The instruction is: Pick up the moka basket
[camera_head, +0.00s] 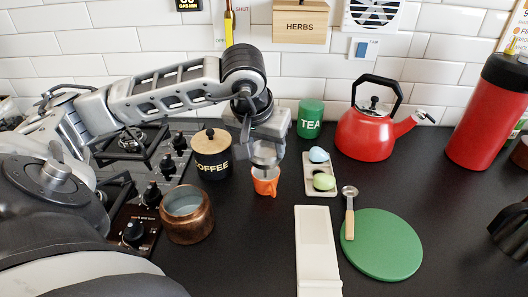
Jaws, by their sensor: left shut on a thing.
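My left gripper (265,164) points down, right over the small orange mug (266,186). It is shut, with a small grey metal piece at its fingertips at the mug's mouth. This piece is most likely the moka basket (265,171), but it is largely hidden and hard to tell from the grey fingers. I cannot tell whether it still touches the mug.
A coffee canister (211,154) and a copper pot (187,214) stand left of the mug. An egg tray (321,188), white spoon rest (317,250), wooden-handled scoop (349,212) and green board (382,245) lie to the right. A red kettle (365,134) stands behind.

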